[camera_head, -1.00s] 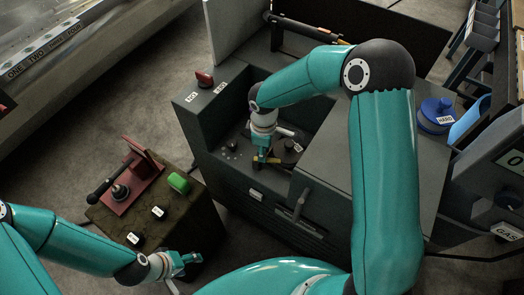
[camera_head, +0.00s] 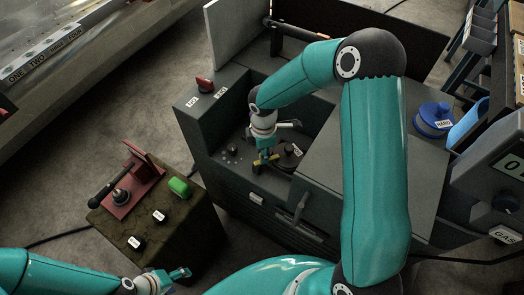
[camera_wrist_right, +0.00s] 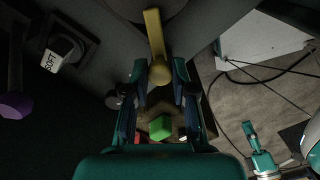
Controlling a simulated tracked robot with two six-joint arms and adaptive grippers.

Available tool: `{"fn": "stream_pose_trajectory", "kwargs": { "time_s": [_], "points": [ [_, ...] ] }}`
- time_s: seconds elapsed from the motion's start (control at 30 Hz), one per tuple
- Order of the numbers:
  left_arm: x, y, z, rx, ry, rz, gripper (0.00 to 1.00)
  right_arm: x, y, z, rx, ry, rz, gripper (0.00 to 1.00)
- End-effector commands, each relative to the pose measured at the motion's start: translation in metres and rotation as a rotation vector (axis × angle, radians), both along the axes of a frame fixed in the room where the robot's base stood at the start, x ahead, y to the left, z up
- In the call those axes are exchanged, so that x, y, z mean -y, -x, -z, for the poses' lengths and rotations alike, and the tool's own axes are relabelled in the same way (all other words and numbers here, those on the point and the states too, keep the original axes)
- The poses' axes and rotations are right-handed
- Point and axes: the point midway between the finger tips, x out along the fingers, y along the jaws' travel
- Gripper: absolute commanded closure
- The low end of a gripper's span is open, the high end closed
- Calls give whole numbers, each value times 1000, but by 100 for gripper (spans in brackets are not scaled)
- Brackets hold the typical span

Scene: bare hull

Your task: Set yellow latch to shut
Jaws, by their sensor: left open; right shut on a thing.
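The yellow latch (camera_head: 259,162) sits in the recess of the dark grey housing. It shows as a small yellow bar at my right fingertips. In the right wrist view the latch (camera_wrist_right: 154,30) is a yellow lever with a rounded end, pointing down between my fingers. My right gripper (camera_head: 267,155) is shut on this lever; its two fingers (camera_wrist_right: 160,72) lie on either side of the rounded end. The latch's pivot end is at the upper edge of the wrist view. My left gripper (camera_head: 180,273) is open and empty, low in the head view.
A dark pedestal (camera_head: 185,235) with a green block (camera_head: 179,186) and a red bracket (camera_head: 135,190) stands left of the housing. A red knob (camera_head: 205,84) and grey lever (camera_head: 301,206) are on the housing. A blue knob (camera_head: 435,115) is at right.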

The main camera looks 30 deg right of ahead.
Motion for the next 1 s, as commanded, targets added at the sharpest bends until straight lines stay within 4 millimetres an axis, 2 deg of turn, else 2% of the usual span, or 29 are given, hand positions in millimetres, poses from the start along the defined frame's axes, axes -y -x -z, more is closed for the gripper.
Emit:
{"fn": "stream_pose_trajectory", "kwargs": {
  "time_s": [0.2, 0.23, 0.37, 0.4, 0.77, 0.87, 1.0],
  "points": [
    [0, 0, 0, 0, 0, 0, 40, 1, -3, -2, 11, 1, 2, 100],
    [0, 0, 0, 0, 0, 0, 40, 1, -3, -2, 12, 1, 2, 73],
    [0, 0, 0, 0, 0, 0, 40, 1, -2, -2, 10, 0, 3, 51],
    [0, 0, 0, 0, 0, 0, 40, 1, -2, -2, 9, 0, 4, 49],
    [0, 0, -1, 0, 0, 0, 40, 1, -1, -4, 6, 0, 5, 49],
    [0, 0, -1, 0, 0, 0, 40, 1, -1, -13, 6, 0, 7, 49],
    [0, 0, -1, 0, 0, 0, 40, 1, -2, -35, 10, -1, 6, 49]
  ]
}}
